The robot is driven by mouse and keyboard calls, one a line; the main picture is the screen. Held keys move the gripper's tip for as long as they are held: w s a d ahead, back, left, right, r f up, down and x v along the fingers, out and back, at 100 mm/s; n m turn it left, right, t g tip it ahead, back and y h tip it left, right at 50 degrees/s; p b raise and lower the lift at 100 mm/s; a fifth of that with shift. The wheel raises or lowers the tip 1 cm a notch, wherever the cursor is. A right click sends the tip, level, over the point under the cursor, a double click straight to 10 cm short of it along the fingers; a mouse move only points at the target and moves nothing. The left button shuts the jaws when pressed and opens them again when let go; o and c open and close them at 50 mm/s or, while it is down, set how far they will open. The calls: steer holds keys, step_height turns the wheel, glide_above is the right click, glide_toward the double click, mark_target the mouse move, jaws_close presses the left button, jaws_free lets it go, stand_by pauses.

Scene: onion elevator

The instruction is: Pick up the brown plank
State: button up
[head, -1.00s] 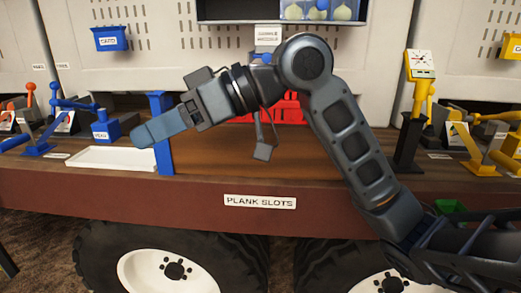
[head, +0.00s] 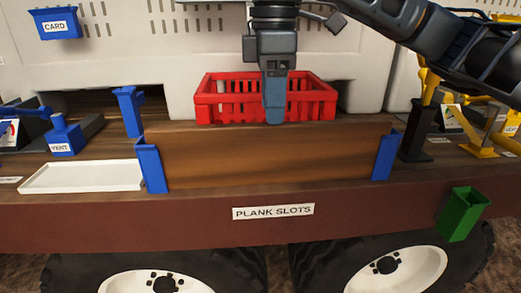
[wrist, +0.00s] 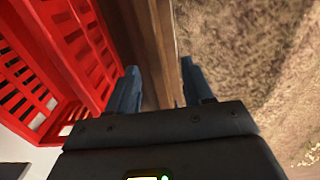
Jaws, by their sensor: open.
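The brown plank (head: 262,160) stands on its long edge along the front of the wooden bed, between two blue slot posts, left (head: 150,167) and right (head: 385,157). My gripper (head: 273,119) points straight down at the middle of the plank's top edge. In the wrist view my gripper (wrist: 158,66) is open, with its blue fingers on either side of the plank's top edge (wrist: 168,45). The left finger is on the crate side and the right finger is over the ground side. Whether a finger touches the plank cannot be told.
A red crate (head: 215,101) stands close behind the plank. A white tray (head: 82,177) lies to the left, near a blue vent lever (head: 65,137). A green box (head: 462,214) hangs at the right. The ground in front is open.

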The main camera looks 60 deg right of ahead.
mark_target(273, 155)
steer(key=f, duration=0.7)
steer(key=shift+d+f, duration=0.1)
steer(key=shift+d, duration=0.25)
steer(key=shift+c, duration=0.5)
jaws_close()
